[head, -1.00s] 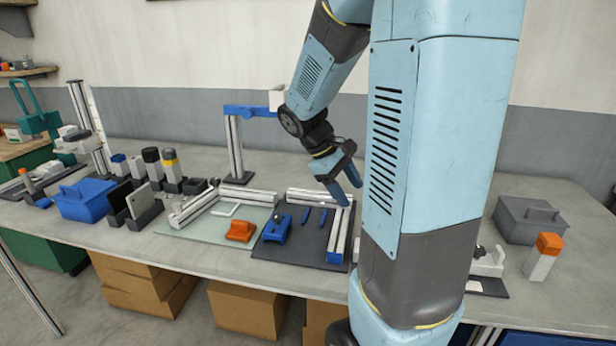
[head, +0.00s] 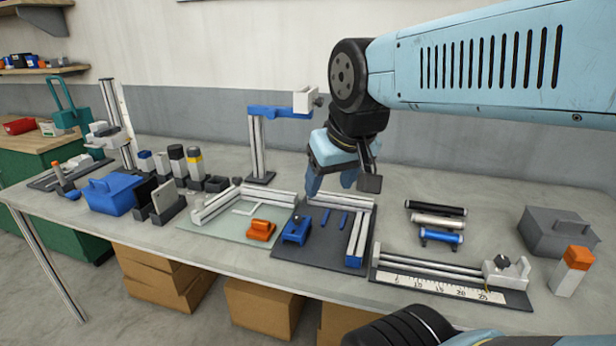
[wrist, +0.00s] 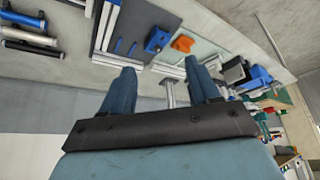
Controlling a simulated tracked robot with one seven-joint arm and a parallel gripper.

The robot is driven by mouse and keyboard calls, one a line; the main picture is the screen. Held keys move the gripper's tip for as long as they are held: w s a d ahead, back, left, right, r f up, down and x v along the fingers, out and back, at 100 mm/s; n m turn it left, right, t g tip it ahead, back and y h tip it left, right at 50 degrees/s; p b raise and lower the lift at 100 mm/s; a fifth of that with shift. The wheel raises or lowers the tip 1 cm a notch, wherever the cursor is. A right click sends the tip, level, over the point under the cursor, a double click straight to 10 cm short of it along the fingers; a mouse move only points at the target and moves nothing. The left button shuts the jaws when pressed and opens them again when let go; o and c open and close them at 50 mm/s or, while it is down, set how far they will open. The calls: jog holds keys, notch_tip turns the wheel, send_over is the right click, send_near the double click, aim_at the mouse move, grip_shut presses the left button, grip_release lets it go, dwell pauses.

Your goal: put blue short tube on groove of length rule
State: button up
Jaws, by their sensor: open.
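The blue short tube (head: 441,236) lies on the table, nearest of a row of three tubes, just behind the length rule. It also shows in the wrist view (wrist: 30,36) at the upper left. The length rule (head: 440,287) has a white scale, two rails with a groove between them, and a grey end block at its right. The groove looks empty. My gripper (head: 332,184) is open and empty, pointing down above the back of the dark mat, left of the tubes. Its two blue fingers (wrist: 162,82) stand apart in the wrist view.
Behind the blue tube lie a silver tube (head: 437,221) and a black tube (head: 436,208). A grey lidded box (head: 556,236) and a white, orange-capped bottle (head: 571,271) stand at the right. A dark mat (head: 330,262) with rails and blue parts lies left of the rule.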

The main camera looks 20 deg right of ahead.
jog(key=shift+s+a+r, duration=0.1)
jog(key=w+d+f+n+g+h, duration=0.1)
jog(key=w+d+f+n+g, duration=0.15)
jog(key=w+d, duration=0.4)
jog(key=w+d+f+n+g+h, duration=0.2)
jog(key=w+d+f, duration=0.15)
jog(key=d, duration=0.65)
jog(key=n+g+h, duration=0.2)
jog(key=n+g, duration=0.3)
jog(key=n, duration=0.1)
send_near(439, 232)
jog(key=shift+m, duration=0.25)
jog(key=x, duration=0.9)
jog(key=shift+d+f, duration=0.15)
jog(key=shift+f, duration=0.1)
